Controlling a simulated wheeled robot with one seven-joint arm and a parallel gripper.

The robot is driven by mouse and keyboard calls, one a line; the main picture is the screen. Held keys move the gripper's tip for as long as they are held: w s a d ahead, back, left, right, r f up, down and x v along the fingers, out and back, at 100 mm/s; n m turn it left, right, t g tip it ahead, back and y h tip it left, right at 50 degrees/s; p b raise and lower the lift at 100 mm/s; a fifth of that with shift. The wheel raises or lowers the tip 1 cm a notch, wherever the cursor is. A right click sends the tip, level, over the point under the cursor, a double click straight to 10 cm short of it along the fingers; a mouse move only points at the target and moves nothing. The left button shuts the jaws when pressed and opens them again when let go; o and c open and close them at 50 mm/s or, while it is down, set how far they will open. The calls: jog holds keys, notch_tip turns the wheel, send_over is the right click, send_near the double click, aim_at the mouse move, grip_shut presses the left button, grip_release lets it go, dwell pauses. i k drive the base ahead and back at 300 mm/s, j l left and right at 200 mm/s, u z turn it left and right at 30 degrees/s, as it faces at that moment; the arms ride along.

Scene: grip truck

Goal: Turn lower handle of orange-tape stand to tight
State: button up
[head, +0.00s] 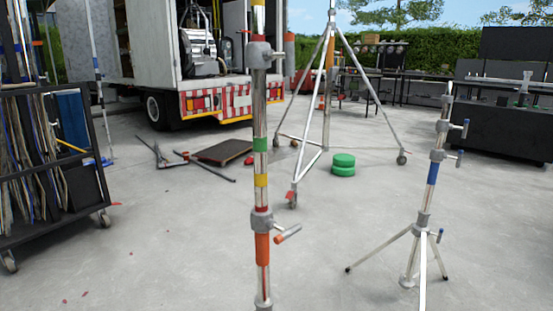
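A silver stand pole (260,110) rises in the middle foreground, with a wide orange tape band (262,248) low on it and green, yellow and red bands above. A grey collar (261,222) sits just above the orange band. Its lower handle (288,234) sticks out to the right, tilted, with an orange end at lower left. An upper collar (261,56) with a short handle sits near the top. The stand's base is cut off below. How tight the handle is cannot be told. My gripper is not in view.
A blue-tape stand (432,172) with spread legs stands at right. A wheeled tripod stand (328,80), also with some orange on it, is behind. A rack (50,150) is at left, a truck (205,70) behind. Floor around the pole is mostly clear.

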aim_at(285, 234)
jog(key=k+l+u, duration=0.2)
jog(key=l, duration=0.2)
jog(key=k+l+u, duration=0.2)
jog(key=l, duration=0.2)
jog(key=k+l+u, duration=0.15)
jog(key=l, duration=0.25)
